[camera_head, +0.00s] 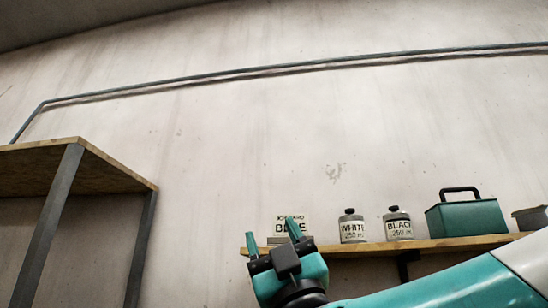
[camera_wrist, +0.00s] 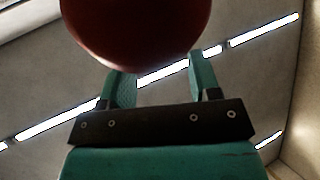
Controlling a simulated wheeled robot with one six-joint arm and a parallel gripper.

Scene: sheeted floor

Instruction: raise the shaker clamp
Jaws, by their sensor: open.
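In the wrist view a large dark red rounded thing (camera_wrist: 137,32) fills the top middle, cut off by the frame edge. It may be a knob of the shaker clamp, but I cannot tell. My gripper (camera_wrist: 158,80) is open, its two green fingers apart below the red thing, with no object seen held. The red thing's lower edge meets the left finger's tip in the picture; contact is unclear. In the head view my gripper (camera_head: 272,236) points up in front of the wall shelf. I cannot make out a shaker clamp there.
A wooden-topped rack (camera_head: 75,170) stands left. The wall above is bare except for a pipe (camera_head: 230,75).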

